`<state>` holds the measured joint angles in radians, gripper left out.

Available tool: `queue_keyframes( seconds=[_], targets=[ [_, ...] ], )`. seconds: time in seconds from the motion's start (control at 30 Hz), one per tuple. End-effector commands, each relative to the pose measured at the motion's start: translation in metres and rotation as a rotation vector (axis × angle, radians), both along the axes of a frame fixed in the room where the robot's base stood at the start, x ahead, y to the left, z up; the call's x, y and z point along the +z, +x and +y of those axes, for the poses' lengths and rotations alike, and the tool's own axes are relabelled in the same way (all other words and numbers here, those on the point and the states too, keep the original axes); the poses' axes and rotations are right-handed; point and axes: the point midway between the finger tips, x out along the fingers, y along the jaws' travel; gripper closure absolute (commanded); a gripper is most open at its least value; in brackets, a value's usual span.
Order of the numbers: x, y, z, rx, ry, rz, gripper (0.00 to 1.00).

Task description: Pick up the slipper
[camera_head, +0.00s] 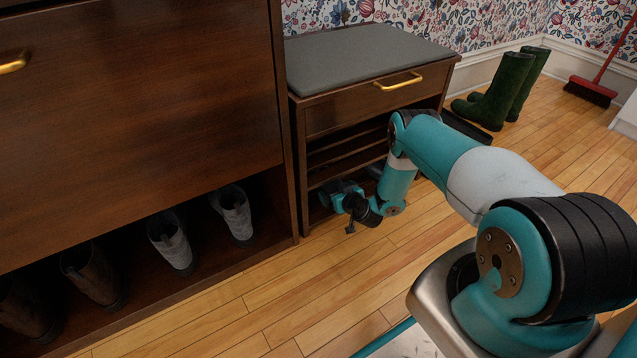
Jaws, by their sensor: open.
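I cannot make out a slipper for certain in this view. My gripper (349,226) is small and dark at the end of my teal arm. It is low, close above the floor at the front of the wooden shoe bench (420,97). It is open, and I see nothing held in it. My wrist and forearm cover part of the bench's open lower shelves (345,155). The inside of those shelves is in deep shadow, so anything there is hard to tell.
A tall brown cabinet (140,110) stands at left, with grey boots (171,242) and brown boots (92,275) in its open bottom. Green rubber boots (505,90) and a red broom (592,90) stand by the far wall. The wood floor (290,290) in front is clear.

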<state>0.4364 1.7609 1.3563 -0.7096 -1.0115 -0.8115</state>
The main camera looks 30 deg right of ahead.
Motion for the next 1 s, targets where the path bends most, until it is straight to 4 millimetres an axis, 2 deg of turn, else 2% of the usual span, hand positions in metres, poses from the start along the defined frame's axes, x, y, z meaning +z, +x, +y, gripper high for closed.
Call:
queue_keyframes(
  seconds=[0.1, 0.33, 0.37, 0.57, 0.87, 1.0],
  targets=[
    [-0.005, 0.008, 0.000, 0.001, -0.001, -0.001, 0.00],
    [-0.003, 0.009, 0.000, 0.000, 0.001, 0.001, 0.00],
    [-0.003, 0.009, 0.000, 0.000, 0.001, 0.001, 0.02],
    [-0.003, 0.009, 0.000, 0.000, 0.001, 0.001, 0.48],
    [-0.002, 0.009, 0.000, 0.000, 0.000, 0.001, 0.49],
    [0.006, 0.009, 0.000, 0.000, 0.000, 0.000, 0.49]
  ],
)
